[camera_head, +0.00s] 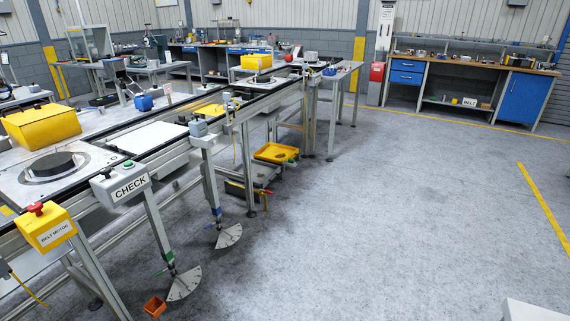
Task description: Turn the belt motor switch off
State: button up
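My gripper is not in view. A pale grey shape (535,310) is cut off at the bottom right edge, and I cannot tell what it is.
Open grey floor (380,210) fills the right. A workbench (470,67) stands behind.

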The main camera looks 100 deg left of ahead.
aim_at(37, 208)
jog(key=u, duration=1)
jog(key=l+u, duration=0.1)
jog(key=u, duration=2.4)
jog(key=k+u, duration=0.1)
jog(key=u, duration=0.4)
